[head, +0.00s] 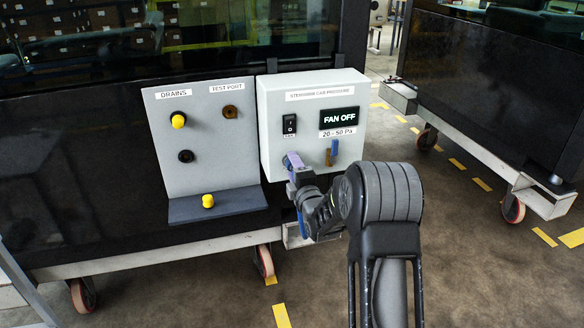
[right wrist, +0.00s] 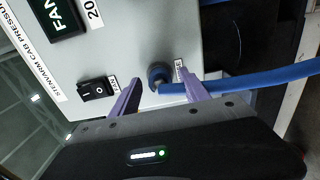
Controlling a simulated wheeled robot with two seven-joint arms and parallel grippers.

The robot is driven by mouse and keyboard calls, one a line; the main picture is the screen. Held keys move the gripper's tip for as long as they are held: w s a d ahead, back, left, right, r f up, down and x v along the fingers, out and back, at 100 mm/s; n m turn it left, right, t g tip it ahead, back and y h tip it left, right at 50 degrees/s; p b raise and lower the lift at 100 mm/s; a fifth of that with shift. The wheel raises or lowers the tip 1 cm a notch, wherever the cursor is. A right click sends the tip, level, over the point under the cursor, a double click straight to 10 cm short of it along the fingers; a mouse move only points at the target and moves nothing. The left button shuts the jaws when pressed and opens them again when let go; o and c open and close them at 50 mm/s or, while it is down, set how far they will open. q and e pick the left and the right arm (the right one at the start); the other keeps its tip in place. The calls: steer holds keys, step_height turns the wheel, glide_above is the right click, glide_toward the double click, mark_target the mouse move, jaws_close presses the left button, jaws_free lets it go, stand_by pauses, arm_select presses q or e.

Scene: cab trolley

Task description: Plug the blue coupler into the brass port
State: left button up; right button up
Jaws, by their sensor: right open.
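A round brass port (head: 233,112) sits under the "TEST PORT" label on the grey panel, with nothing plugged into it. In the head view my gripper hides the coupler, and the hose (head: 301,222) hangs below. My right gripper (head: 292,163) is at the box's lower left. Its purple fingers are open, one on each side of the coupler in the right wrist view (right wrist: 157,95). My left gripper is out of view.
The pale box (head: 275,105) carries a switch (head: 290,124), a "FAN OFF" display (head: 340,117) and small brass and blue parts (head: 329,156) at lower right. The grey panel (head: 205,150) has yellow caps (head: 178,120) and a dark port (head: 186,156). A ledge (head: 235,203) juts out below.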

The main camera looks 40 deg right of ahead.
steer(key=shift+c, duration=0.4)
jaws_close()
stand_by(0.4)
stand_by(0.5)
steer(key=shift+v, duration=2.95)
steer(key=a+f+n+y, duration=0.2)
steer(key=a+f+y, duration=0.1)
steer(key=a, duration=1.1)
steer(key=a+f+n+t+y, duration=0.1)
steer(key=a+f+y, duration=0.1)
steer(key=a, duration=1.2)
steer(key=shift+f+n+y, duration=0.4)
steer(key=shift+f, duration=0.1)
